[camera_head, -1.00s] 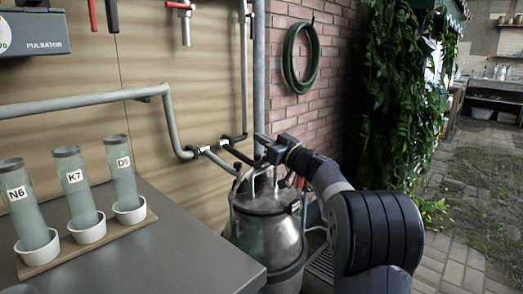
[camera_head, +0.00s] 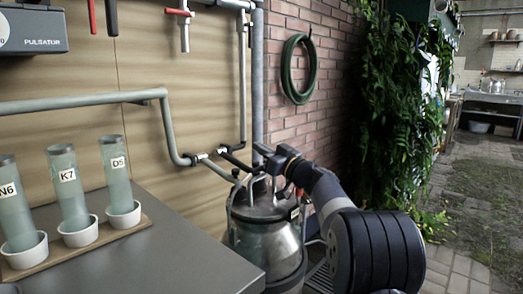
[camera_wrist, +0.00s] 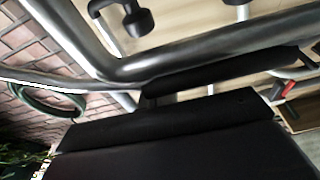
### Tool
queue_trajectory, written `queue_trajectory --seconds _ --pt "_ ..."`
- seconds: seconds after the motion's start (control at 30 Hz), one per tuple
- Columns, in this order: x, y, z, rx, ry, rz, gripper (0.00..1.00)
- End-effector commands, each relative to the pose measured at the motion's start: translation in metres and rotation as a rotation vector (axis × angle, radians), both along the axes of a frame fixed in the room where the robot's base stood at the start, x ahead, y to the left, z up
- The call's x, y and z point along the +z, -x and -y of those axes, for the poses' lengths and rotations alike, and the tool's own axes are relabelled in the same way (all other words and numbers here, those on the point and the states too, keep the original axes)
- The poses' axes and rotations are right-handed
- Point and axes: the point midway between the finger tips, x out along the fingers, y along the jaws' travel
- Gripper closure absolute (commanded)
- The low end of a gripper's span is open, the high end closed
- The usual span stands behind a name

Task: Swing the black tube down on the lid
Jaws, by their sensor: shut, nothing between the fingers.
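The black tube (camera_head: 235,162) sticks out from the grey wall pipe and slopes down to the right, above and beside the metal churn (camera_head: 266,240). The churn's lid (camera_head: 262,208) carries upright metal fittings. My gripper (camera_head: 264,150) is shut and empty, close to the far end of the tube and above the lid. I cannot tell whether it touches the tube. In the wrist view, a dark bar (camera_wrist: 220,70) crosses in front of a metal pipe; I cannot tell whether it is the tube. My gripper's dark body fills the bottom there.
A grey wall pipe (camera_head: 90,104) bends down towards the tube. A vertical pipe (camera_head: 257,70) stands behind the churn. A grey table (camera_head: 180,250) with labelled tubes in white cups is at the left. A green hose (camera_head: 291,70) hangs on the brick wall. Paving at the right is clear.

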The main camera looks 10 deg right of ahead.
Motion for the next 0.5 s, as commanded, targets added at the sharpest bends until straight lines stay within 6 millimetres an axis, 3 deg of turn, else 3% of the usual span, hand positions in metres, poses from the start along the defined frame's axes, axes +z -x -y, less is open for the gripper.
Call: queue_trajectory --seconds 0.17,0.5 --pt "0.016 0.000 0.000 0.000 0.001 0.002 1.00" --pt "0.081 0.000 0.000 0.000 0.002 0.003 1.00"
